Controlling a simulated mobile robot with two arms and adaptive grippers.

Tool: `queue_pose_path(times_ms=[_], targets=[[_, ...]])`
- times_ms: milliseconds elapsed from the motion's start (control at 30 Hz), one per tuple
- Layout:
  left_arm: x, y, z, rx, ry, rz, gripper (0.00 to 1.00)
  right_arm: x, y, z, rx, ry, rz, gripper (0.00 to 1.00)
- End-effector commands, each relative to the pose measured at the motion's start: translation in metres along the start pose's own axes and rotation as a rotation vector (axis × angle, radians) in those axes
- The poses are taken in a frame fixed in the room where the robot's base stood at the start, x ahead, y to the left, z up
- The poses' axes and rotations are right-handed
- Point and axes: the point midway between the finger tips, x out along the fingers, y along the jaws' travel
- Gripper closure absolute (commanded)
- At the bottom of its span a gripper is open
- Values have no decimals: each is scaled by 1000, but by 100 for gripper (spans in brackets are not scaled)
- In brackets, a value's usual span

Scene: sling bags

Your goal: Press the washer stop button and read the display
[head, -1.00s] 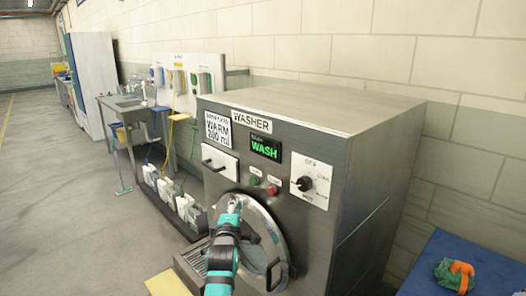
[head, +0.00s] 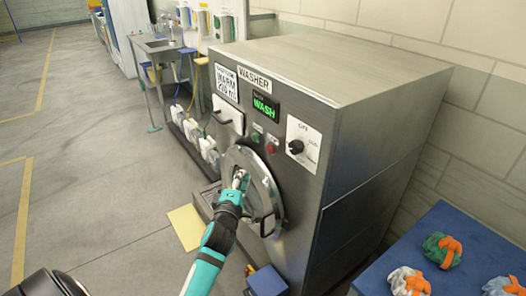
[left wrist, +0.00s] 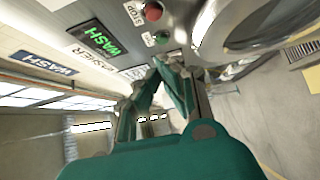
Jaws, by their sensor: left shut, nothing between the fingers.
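The washer (head: 345,95) is a steel cabinet with a round door. Its display (head: 265,107) reads "WASH" in green, with smaller text above too small to read; the display also shows tilted in the left wrist view (left wrist: 102,40). The red button (head: 270,149) sits below the display, right of a green button (head: 256,136). In the left wrist view the red button (left wrist: 153,11) has a "STOP" label beside it. My left gripper (head: 242,176) is shut and empty, in front of the door and below the buttons, apart from them. My right gripper is out of view.
A white dial panel (head: 302,146) is right of the buttons. A door handle (head: 268,222) and a drawer (head: 227,116) are on the front. A blue table (head: 455,225) with several knotted bags stands at right. Floor at left is clear.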

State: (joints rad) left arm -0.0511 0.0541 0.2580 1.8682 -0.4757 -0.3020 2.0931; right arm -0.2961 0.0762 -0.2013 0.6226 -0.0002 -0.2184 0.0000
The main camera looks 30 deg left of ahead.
Motion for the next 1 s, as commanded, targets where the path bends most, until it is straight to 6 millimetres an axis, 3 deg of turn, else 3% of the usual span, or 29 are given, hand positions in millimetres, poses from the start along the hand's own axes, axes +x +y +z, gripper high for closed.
queue_pose_path(times_ms=[67,167,367,567,700,1000], targets=[[1,0,0,-1,0,0,100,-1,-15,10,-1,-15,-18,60],[5,1,0,0,0,0,100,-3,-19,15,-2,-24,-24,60],[35,4,0,2,1,1,100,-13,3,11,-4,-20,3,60],[79,4,0,1,1,0,100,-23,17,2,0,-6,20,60],[106,3,1,-1,0,-1,100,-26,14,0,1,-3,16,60],[127,0,27,-1,0,-1,100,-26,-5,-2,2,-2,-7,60]])
